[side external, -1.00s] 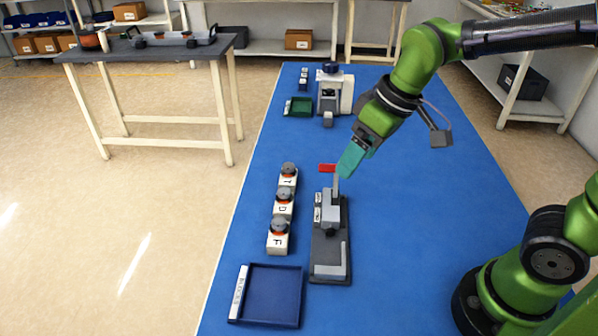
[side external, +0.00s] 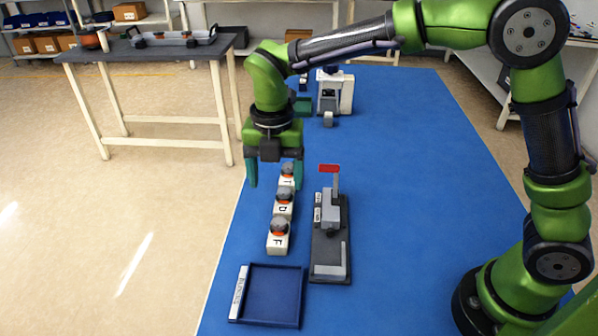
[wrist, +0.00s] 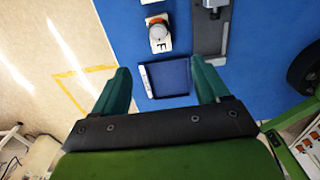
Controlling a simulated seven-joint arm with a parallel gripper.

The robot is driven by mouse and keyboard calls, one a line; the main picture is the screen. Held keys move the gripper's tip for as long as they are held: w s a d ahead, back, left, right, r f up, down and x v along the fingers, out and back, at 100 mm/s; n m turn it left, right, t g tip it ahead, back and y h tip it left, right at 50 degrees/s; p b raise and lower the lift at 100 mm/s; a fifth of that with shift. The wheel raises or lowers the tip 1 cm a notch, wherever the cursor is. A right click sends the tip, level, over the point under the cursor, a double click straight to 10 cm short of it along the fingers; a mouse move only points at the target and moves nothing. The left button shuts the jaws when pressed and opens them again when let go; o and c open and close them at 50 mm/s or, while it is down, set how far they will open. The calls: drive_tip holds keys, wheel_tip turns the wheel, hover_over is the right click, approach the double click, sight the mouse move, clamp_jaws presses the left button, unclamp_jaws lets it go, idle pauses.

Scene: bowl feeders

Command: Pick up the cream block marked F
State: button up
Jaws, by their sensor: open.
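The cream block marked F (side external: 277,243) is nearest the blue tray in a row of three cream blocks, each with a dark grey and orange knob on top. Behind it stand the block marked D (side external: 283,210) and the block marked T (side external: 287,180). In the wrist view the F block (wrist: 162,45) shows at the top, beyond the fingertips. My gripper (side external: 274,184) is open and empty, pointing down near the T block at the far end of the row. In the wrist view its teal fingers (wrist: 160,82) are spread wide with nothing between them.
A blue tray (side external: 298,268) with a white label lies in front of the row. A grey fixture with a red-handled lever (side external: 329,232) stands close to the right of the blocks. Another white and grey device (side external: 328,95) stands at the back.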

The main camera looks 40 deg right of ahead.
sight(278, 226)
wheel_tip(278, 226, down, 15)
drive_tip(key=shift+a+f, duration=0.1)
drive_tip(key=shift+a, duration=0.05)
idle(0.4)
drive_tip(key=c, duration=1.3)
drive_tip(key=shift+o, duration=0.2)
